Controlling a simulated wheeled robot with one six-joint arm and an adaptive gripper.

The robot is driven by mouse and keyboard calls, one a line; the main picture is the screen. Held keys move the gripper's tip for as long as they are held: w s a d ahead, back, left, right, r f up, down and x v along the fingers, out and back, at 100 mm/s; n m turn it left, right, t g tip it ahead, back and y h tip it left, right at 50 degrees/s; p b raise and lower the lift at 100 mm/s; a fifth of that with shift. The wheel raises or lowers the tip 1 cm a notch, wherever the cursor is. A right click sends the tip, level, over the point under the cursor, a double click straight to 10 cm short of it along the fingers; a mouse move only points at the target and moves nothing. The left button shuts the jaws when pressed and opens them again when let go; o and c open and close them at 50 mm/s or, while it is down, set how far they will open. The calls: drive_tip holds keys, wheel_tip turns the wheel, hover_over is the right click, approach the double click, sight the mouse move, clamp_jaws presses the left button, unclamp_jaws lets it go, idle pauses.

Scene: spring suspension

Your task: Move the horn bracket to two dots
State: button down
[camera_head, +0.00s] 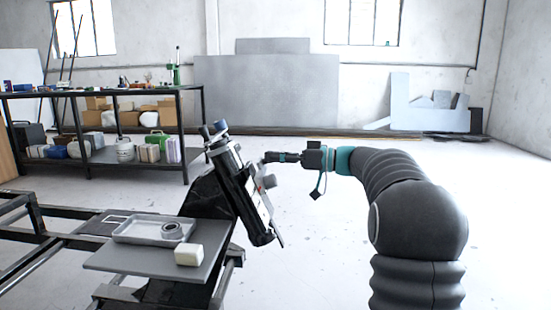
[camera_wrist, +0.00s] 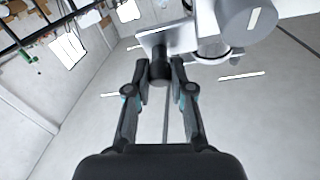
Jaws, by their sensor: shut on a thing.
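My gripper (camera_head: 268,157) reaches in from the right at the upper part of a tilted dark stand in the head view. In the wrist view my gripper (camera_wrist: 161,82) is shut on a short black knob. The knob joins a flat grey metal plate (camera_wrist: 153,40), which looks like the horn bracket. The plate lies close to a large grey cylinder (camera_wrist: 245,15); I cannot tell whether they touch. A pale panel (camera_head: 265,206) with a red spot (camera_head: 269,181) is on the stand's right side. I cannot make out two dots.
A grey side table (camera_head: 135,261) carries a metal tray (camera_head: 128,231), a ring-shaped part (camera_head: 172,230) and a white block (camera_head: 189,254). A loaded shelf (camera_head: 100,165) stands at the back left. The floor beyond my arm is clear.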

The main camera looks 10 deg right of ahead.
drive_tip(key=f+b, duration=0.1)
drive_tip(key=d+f+b, duration=0.1)
drive_tip(key=shift+s+f+b, duration=0.15)
drive_tip(key=shift+f+b, duration=0.1)
drive_tip(key=shift+b, duration=0.05)
drive_tip(key=shift+r, duration=0.1)
drive_tip(key=c, duration=1)
unclamp_jaws()
drive_tip(key=v, duration=1.2)
